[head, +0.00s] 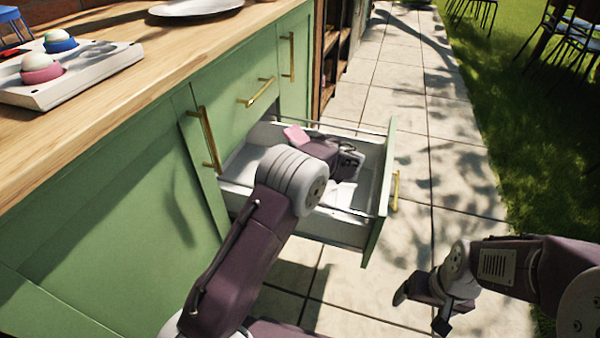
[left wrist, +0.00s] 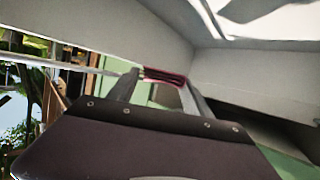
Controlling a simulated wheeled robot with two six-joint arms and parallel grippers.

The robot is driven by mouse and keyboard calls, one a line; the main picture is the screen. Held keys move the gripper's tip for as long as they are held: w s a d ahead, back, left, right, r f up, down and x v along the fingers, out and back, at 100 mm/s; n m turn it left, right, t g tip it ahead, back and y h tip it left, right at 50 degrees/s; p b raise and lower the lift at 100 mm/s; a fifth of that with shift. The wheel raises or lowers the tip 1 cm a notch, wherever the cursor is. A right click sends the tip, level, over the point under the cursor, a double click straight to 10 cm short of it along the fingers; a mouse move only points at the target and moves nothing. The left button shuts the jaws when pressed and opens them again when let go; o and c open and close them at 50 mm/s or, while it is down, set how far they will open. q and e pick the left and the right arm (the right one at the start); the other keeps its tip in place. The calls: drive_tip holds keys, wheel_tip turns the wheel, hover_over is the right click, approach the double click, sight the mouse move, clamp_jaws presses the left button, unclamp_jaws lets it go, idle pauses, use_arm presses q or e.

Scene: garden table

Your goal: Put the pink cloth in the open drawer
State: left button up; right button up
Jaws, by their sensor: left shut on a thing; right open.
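The pink cloth (head: 296,135) shows as a small patch at the far left part of the open drawer (head: 350,228) in the head view. My left gripper (head: 304,144) reaches over the drawer and is shut on the cloth. In the left wrist view the folded cloth (left wrist: 165,77) is pinched between the two fingertips, with pale drawer walls around it. I cannot tell whether the cloth touches the drawer bottom. My right gripper (head: 421,309) is open and empty, low over the paving right of the drawer.
The drawer has a green front with a gold handle (head: 395,191) and thin side rails. The green cabinet (head: 120,220) carries a wooden worktop (head: 130,105). On it are a white tray (head: 85,88) with coloured round items and a plate (head: 196,7). Paving lies open to the right.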

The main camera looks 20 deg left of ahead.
use_arm(q)
wheel_tip(320, 180, down, 7)
drive_tip(key=b, duration=0.3)
drive_tip(key=shift+r, duration=0.3)
drive_tip(key=shift+f+b, duration=0.6)
drive_tip(key=shift+b, duration=0.45)
drive_tip(key=o, duration=1.7)
